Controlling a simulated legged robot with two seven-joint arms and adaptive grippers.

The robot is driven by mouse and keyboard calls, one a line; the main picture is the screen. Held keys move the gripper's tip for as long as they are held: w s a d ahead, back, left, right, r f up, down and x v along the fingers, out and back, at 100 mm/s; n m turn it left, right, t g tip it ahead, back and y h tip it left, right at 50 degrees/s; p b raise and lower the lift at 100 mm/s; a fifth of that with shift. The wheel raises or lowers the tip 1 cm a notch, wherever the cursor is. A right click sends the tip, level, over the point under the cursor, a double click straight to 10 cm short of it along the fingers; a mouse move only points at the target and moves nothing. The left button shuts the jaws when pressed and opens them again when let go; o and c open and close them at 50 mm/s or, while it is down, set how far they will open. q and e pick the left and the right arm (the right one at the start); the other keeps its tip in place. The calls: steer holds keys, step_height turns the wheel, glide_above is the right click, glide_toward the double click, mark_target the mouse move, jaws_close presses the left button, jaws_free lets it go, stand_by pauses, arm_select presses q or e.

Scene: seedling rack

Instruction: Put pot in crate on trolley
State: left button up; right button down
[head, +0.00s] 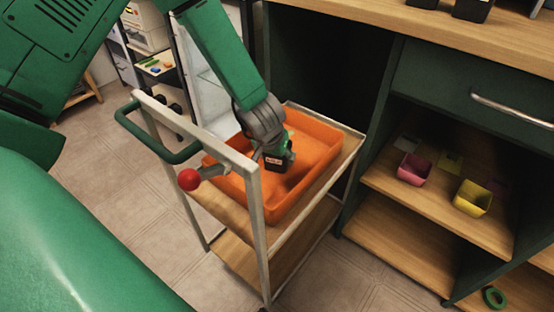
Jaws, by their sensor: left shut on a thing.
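My left gripper (272,143) reaches down over the orange crate (318,133) on the trolley (256,226). It is shut on a small dark pot (280,161) with a pale and red label. The pot is within the crate's outline, over its inside. I cannot tell whether it touches the crate floor. The gripper partly hides the pot's top and the crate's back left part. My right gripper is not in view.
The trolley has a green handle (149,148) and a red knob (189,180) on its near side. At the right, a cabinet shelf (432,207) holds a pink pot (413,169) and a yellow pot (472,198). Bare tiled floor (137,217) lies left of the trolley.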

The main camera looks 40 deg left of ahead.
arm_select(q)
steer(key=shift+a, duration=0.25)
steer(key=o, duration=1.4)
steer(key=shift+a, duration=0.2)
steer(key=shift+c, duration=0.2)
steer(key=shift+d+r, duration=0.25)
steer(key=shift+d, duration=0.15)
steer(key=p+v, duration=0.5)
steer(key=v, duration=0.6)
steer(key=shift+s+r, duration=0.25)
steer(key=shift+r, duration=0.1)
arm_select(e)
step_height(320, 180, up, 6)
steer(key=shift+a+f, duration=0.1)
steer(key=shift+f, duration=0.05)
arm_select(q)
steer(key=shift+a, duration=0.2)
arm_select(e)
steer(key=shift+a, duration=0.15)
arm_select(q)
steer(key=shift+f, duration=0.1)
